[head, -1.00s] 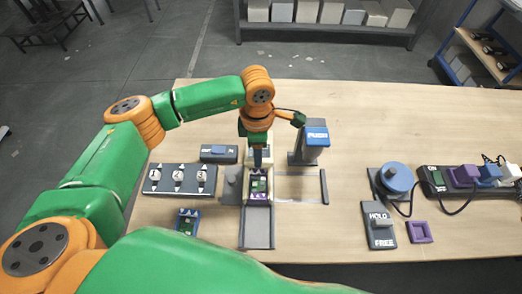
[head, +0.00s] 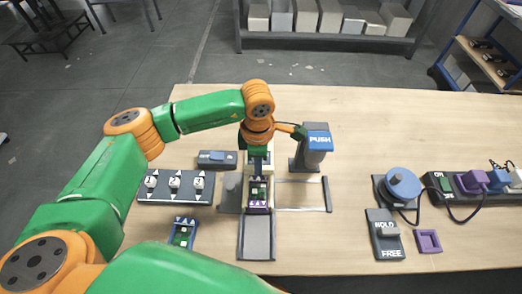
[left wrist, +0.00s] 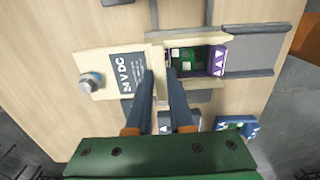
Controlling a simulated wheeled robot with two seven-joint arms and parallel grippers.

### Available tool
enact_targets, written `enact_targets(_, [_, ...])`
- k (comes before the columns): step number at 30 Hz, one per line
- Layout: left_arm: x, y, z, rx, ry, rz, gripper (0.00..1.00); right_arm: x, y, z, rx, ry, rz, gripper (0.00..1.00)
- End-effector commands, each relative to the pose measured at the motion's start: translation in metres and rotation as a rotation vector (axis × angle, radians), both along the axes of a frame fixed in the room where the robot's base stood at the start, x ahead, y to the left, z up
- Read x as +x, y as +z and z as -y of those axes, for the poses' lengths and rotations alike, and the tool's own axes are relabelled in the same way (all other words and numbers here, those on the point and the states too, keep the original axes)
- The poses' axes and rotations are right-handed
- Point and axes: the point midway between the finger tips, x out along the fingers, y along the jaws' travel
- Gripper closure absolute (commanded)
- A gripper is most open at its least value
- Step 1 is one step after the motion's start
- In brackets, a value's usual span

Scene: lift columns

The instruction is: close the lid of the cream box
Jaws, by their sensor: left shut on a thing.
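The cream box (left wrist: 190,38) stands mid-table; in the head view (head: 269,190) my arm partly covers it. It is open on the near side, where a green circuit board (left wrist: 186,56) in a purple carrier (left wrist: 217,62) shows inside. My left gripper (head: 258,172) points down at the box. In the left wrist view its fingers (left wrist: 160,72) are shut around an upright cream edge, apparently the lid's, between panel and opening. My right gripper is not in view.
A grey track (head: 257,238) runs from the box's near side. A blue PUSH post (head: 317,142) stands behind right, a three-knob panel (head: 174,187) left. A HOLD/FREE switch (head: 385,235), blue disc (head: 403,183) and purple frame (head: 428,241) lie right. The back right table is clear.

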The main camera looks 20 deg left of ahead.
Motion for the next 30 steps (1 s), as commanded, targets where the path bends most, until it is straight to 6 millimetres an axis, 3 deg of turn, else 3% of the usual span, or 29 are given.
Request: enact_targets(30, [-0.060, -0.001, 0.017, 0.000, -0.002, -0.003, 1.00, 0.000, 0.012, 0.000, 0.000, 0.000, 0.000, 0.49])
